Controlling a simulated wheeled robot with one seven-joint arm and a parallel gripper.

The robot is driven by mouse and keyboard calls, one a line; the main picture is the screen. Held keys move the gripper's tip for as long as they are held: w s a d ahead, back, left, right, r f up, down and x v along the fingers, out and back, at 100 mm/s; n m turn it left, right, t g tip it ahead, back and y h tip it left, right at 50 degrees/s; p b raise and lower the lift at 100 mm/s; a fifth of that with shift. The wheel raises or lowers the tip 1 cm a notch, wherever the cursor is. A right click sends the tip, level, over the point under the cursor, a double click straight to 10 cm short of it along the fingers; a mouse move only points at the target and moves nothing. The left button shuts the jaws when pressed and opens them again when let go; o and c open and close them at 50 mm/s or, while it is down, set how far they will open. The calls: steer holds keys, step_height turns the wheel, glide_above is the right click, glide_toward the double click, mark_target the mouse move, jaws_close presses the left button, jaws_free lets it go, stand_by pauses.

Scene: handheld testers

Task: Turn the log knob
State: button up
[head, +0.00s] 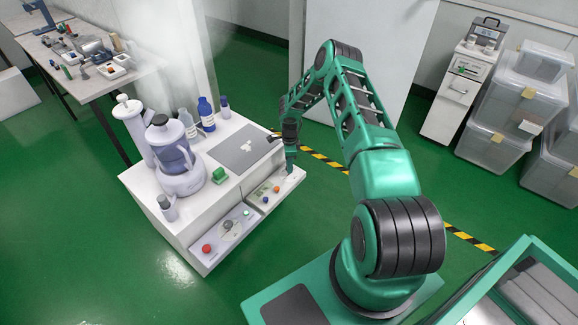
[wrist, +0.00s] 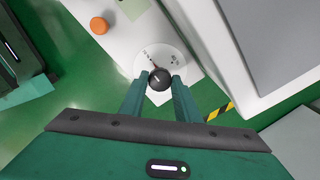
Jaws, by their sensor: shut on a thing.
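A dark round knob (wrist: 160,79) with a small light mark sits on a pale round dial plate (wrist: 146,64) with small markings. No label can be read, so I cannot confirm by name that it is the log knob. My gripper (wrist: 160,84) is shut on this knob, one finger on each side. In the head view my gripper (head: 290,162) is at the right end of the white bench unit's front panel (head: 199,266), and the knob is hidden there.
An orange knob (wrist: 99,26) is close to the held knob. Further along the panel are a red knob (head: 207,248) and a grey knob (head: 228,225). A blender-like device (head: 174,160) and bottles stand on the unit. Green floor is free in front.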

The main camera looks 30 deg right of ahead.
steer(key=o, duration=0.9)
steer(key=shift+w+a+r, duration=0.1)
steer(key=shift+w+r, duration=0.05)
steer(key=shift+w, duration=0.3)
steer(key=shift+c, duration=0.2)
steer(key=shift+o, duration=0.9)
steer(key=shift+s, duration=0.2)
step_height(320, 180, up, 10)
steer(key=shift+r, duration=0.25)
steer(key=shift+r, duration=0.1)
